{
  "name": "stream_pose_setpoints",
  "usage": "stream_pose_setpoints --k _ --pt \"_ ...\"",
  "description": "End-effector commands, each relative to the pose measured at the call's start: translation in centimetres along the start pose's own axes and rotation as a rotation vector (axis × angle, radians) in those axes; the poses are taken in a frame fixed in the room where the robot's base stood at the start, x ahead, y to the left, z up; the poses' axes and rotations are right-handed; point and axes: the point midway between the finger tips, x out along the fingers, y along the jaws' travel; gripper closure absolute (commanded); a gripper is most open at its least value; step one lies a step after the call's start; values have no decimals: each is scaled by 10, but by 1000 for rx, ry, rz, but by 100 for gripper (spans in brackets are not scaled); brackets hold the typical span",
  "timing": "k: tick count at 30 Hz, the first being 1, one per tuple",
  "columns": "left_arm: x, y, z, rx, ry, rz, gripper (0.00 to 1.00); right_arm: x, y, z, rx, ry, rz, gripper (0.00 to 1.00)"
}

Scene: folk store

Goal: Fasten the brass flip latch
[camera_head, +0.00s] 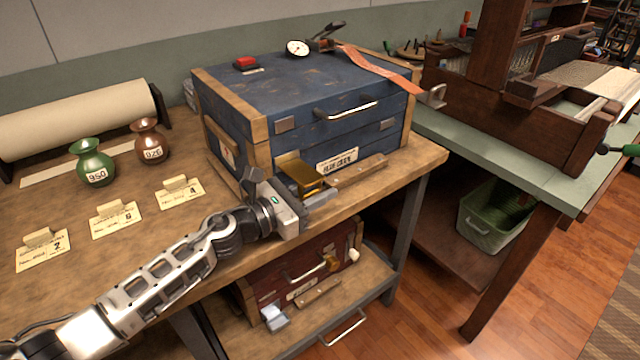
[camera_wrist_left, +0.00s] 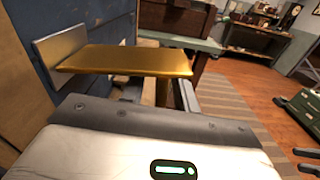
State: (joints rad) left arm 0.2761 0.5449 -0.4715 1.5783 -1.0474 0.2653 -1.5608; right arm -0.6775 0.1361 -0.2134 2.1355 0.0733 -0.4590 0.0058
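The brass flip latch (camera_head: 302,174) is a flat gold plate on the front of the blue chest (camera_head: 262,92), near its lower left. In the left wrist view the brass plate (camera_wrist_left: 125,61) sticks straight out from a silver mounting plate (camera_wrist_left: 60,56) on the blue front. My left gripper (camera_head: 322,196) is just below and in front of the latch, pointing right along the chest's front. The plate partly hides the fingers in the left wrist view, so I cannot tell their opening or any contact.
A wooden strip (camera_head: 355,174) lies on the bench in front of the chest. An orange strap (camera_head: 385,70) hangs over the lid's right side. Green (camera_head: 92,163) and brown (camera_head: 150,142) vases stand to the left. A red chest (camera_head: 300,275) sits on the shelf below.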

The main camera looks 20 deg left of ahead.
Motion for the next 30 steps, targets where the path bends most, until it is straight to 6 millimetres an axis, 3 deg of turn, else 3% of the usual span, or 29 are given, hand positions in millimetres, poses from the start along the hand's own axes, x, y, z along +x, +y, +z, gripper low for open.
stream_pose_setpoints --k 11,12,15,30 --pt "8 0 0 1 1 -1 69 -1 0 1 -5 -4 -1 64" --pt "8 0 0 1 1 -1 72 -1 0 1 -5 -5 -1 64" --pt "8 0 0 1 1 -1 100 -1 0 2 -5 -6 -1 64" --pt "8 -2 3 -32 0 -3 100 -4 -1 -2 -9 -7 0 64"
